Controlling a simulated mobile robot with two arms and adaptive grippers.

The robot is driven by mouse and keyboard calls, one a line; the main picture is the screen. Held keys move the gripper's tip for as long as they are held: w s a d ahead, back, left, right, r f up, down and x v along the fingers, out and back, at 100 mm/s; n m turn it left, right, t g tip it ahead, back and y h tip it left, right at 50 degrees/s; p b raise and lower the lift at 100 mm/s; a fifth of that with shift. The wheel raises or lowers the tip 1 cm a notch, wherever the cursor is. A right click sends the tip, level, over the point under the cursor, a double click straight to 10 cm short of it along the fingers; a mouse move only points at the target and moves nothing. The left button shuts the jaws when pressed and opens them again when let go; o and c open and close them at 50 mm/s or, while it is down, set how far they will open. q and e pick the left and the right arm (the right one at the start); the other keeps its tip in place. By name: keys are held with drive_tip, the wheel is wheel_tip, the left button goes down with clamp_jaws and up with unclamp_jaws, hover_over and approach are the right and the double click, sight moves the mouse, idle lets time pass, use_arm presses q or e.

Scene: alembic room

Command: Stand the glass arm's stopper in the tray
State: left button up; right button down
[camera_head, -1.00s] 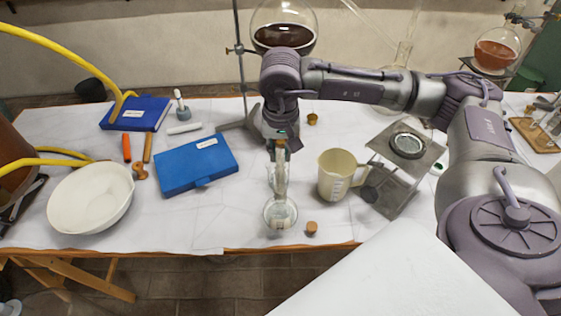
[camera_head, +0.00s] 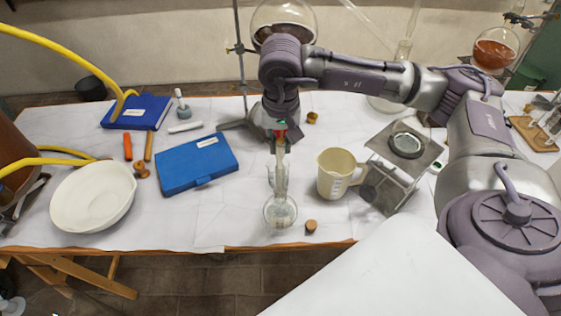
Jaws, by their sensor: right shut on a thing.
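My right gripper (camera_head: 280,145) points down over the front middle of the table, right above the long-necked glass flask (camera_head: 281,212). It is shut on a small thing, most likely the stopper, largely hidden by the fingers. I cannot tell whether this is in the flask's neck or clear of it. The flask stands upright near the table's front edge. A small brown cork (camera_head: 311,226) stands on the table to its right. I cannot make out for certain which thing is the tray; a wooden holder (camera_head: 527,133) with glassware is at the far right. My left gripper is out of view.
A cream measuring jug (camera_head: 333,175) and a metal stand (camera_head: 402,170) are right of the flask. A blue case (camera_head: 196,163) and a white bowl (camera_head: 92,197) are to the left. The white cloth between case and flask is mostly clear.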

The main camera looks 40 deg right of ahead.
sight(280, 144)
drive_tip(key=shift+r+p, duration=0.8)
drive_tip(key=shift+r, duration=1.2)
